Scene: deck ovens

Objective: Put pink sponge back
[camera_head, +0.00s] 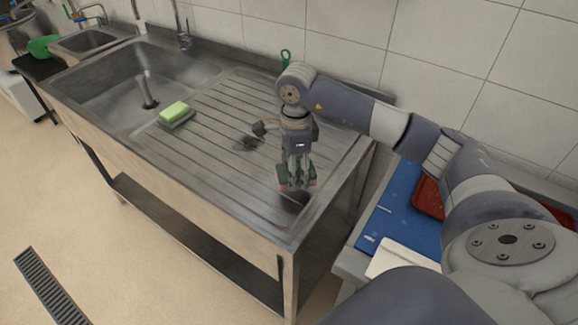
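My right gripper (297,182) points down over the right end of the steel drainboard (215,115). Its fingers look closed on a small pink and green block, the pink sponge (312,183). The sponge shows on both sides of the fingers, which hide its middle. A dark patch lies on the drainboard just below it; I cannot tell whether the sponge touches the surface. My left gripper is not in view.
A green-handled tool (286,58) stands at the back by the wall. Blue boards (393,205) and a red tray (429,198) are on the right. The front of the drainboard is clear.

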